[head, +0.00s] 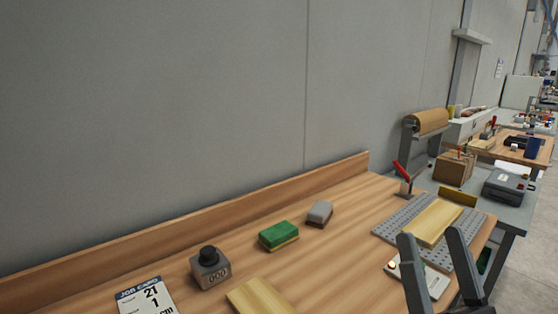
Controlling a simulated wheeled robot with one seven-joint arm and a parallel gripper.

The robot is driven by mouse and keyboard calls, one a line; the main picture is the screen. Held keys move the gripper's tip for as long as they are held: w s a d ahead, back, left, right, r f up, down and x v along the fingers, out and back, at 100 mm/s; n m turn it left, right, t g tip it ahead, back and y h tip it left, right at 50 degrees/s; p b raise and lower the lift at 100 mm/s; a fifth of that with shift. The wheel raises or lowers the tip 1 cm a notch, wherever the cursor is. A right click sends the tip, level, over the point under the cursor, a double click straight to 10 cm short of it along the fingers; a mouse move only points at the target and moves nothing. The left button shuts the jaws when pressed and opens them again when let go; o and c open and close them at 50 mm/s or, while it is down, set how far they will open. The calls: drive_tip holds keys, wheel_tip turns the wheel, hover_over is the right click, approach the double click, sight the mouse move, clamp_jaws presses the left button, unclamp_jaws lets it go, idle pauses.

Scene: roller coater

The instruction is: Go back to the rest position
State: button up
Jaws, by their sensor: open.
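My gripper (435,262) shows at the lower right of the head view, with two dark grey fingers spread apart and nothing between them. The fingers stand in front of the right end of the wooden workbench (340,215). Behind them a pale wooden board (433,223) lies on a grey perforated plate (392,231). A small light-coloured device (407,266) on the bench is partly hidden by the left finger. The rest of my arm is out of view.
The bench holds a green sponge (278,235), a grey block (320,213), a counter with a black knob (210,268), a job card (146,297) and another board (262,298). A red-handled clamp (403,178) rises at the plate's back. A grey wall (200,110) stands behind.

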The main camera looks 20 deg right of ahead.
drive_tip(key=s+a+f+n+g+y, duration=0.3)
drive_tip(key=a+f+n+g+y, duration=0.15)
drive_tip(key=f, duration=0.65)
drive_tip(key=s+a+f+g, duration=0.3)
drive_tip(key=s+f, duration=0.5)
drive_tip(key=s, duration=0.1)
drive_tip(key=s+a+f+g, duration=0.3)
drive_tip(key=s+f, duration=0.4)
drive_tip(key=s, duration=0.3)
drive_tip(key=shift+s+a+f+g+y+p, duration=0.2)
drive_tip(key=shift+a+f+g+y+p, duration=0.2)
drive_tip(key=shift+g, duration=0.35)
drive_tip(key=shift+r, duration=0.1)
